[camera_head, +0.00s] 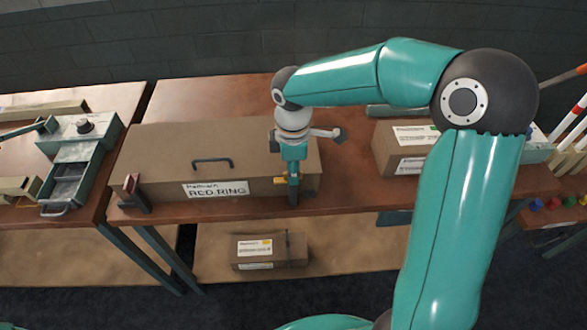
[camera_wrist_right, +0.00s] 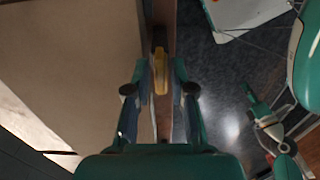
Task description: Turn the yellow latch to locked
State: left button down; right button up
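The yellow latch (camera_head: 280,180) is a small bar on the front of a long brown box (camera_head: 160,155) with a dark handle and a label reading RED RING. In the head view my right gripper (camera_head: 293,192) hangs over the box's front edge and partly covers the latch. In the right wrist view the latch (camera_wrist_right: 160,70) lies between the two fingertips of my right gripper (camera_wrist_right: 160,80). The fingers are apart, with a visible gap on each side of the latch.
The box stands on a brown wooden table (camera_head: 350,190). A dark bracket (camera_head: 131,193) stands at its front left. Another labelled box (camera_head: 390,160) is to the right. A smaller box (camera_head: 270,250) is on the lower shelf. A grey drawer unit (camera_head: 80,150) stands on the left table.

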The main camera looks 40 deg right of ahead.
grip_shut()
jog(key=shift+m, duration=0.4)
jog(key=m+b, duration=0.1)
jog(key=m, duration=0.2)
jog(key=shift+m+b, duration=0.3)
jog(key=shift+b, duration=0.05)
jog(key=m+b, duration=0.1)
jog(key=m, duration=0.3)
jog(key=shift+m, duration=0.3)
jog(key=m+b, duration=0.1)
jog(key=m, duration=0.3)
jog(key=shift+m+b, duration=0.3)
jog(key=shift+r+m+b, duration=0.1)
jog(key=shift+m+b, duration=0.35)
jog(key=shift+m, duration=1.75)
jog(key=shift+o, duration=1.8)
grip_release()
